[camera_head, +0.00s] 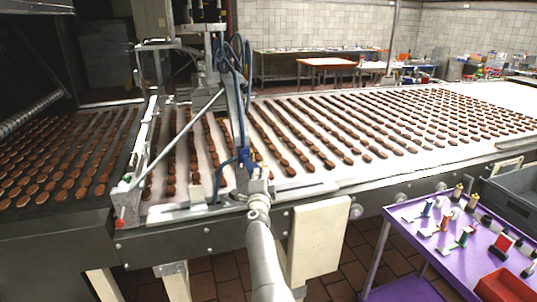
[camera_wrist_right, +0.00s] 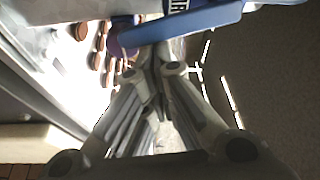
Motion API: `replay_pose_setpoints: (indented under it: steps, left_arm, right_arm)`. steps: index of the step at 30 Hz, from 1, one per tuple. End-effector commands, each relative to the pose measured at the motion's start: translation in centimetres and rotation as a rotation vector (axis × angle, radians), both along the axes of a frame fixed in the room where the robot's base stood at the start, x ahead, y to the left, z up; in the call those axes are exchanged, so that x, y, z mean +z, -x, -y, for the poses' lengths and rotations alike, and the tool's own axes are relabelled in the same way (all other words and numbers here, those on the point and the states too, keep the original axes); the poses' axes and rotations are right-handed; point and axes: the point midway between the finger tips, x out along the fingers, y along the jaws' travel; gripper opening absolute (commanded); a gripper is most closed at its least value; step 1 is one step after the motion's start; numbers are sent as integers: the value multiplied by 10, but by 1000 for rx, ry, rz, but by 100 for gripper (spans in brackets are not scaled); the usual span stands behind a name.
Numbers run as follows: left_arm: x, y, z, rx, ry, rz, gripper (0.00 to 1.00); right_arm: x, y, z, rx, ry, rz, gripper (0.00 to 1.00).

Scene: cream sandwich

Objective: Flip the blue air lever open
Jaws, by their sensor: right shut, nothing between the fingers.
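The blue air lever (camera_wrist_right: 185,27) is a long flat blue bar across the top of the right wrist view, slanting up to the right. A rounded dark purple-blue part shows at its left end. In the head view, blue parts (camera_head: 243,156) stand at the front edge of the conveyor, just above my right gripper. My right gripper (camera_wrist_right: 152,58) is shut and empty, its fingertips close under the lever's left part. I cannot tell whether they touch it. In the head view the right gripper (camera_head: 254,178) is small and partly merges with the machine. My left gripper is not in view.
The conveyor (camera_head: 330,187) carries rows of brown biscuits. A metal frame with blue hoses (camera_head: 246,58) rises above my gripper. A white panel (camera_head: 319,238) hangs to the right of my arm. A purple cart (camera_head: 410,245) with small levers and a red bin (camera_head: 505,287) stands at lower right.

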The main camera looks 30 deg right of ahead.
Motion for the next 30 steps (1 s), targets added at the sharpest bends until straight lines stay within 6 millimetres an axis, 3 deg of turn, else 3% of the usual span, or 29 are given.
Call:
replay_pose_setpoints:
  steps: [5,12,30]
  left_arm:
    - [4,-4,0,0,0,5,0]
    - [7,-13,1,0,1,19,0]
    - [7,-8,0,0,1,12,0]
  right_arm:
    - [-3,-3,-8,2,-113,27,0]
    - [-8,-4,-12,3,-105,25,0]
    - [-9,-4,-14,3,-104,23,0]
